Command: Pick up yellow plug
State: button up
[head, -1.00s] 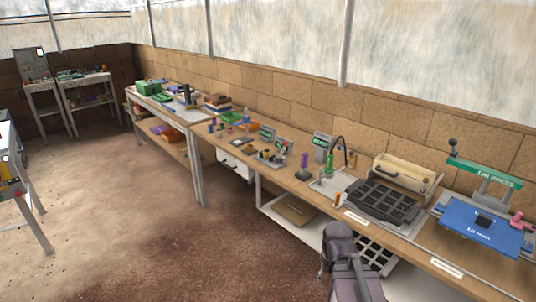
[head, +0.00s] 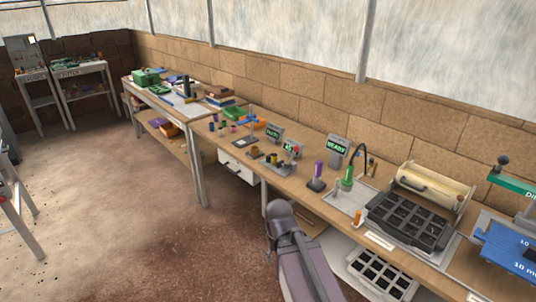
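I cannot make out a yellow plug for certain at this size. Several small coloured pieces, among them a purple one (head: 211,127) and a green one (head: 220,131), stand on the long wooden workbench (head: 300,185) along the wall. Small yellowish-brown pieces (head: 255,152) lie closer, beside a grey fixture with small green displays. My arm (head: 297,255) shows at the bottom middle, in front of the bench edge. My gripper cannot be seen in this view.
A tall purple piece (head: 318,171) stands on a dark base on the bench. A black compartment tray (head: 408,220), a cream roller unit (head: 433,185) and a blue press (head: 510,250) stand to the right. Open floor (head: 130,220) lies to the left.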

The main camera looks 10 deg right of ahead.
aim_at(274, 156)
jog(key=z, duration=0.25)
jog(key=i, duration=1.2)
jog(key=z, duration=0.5)
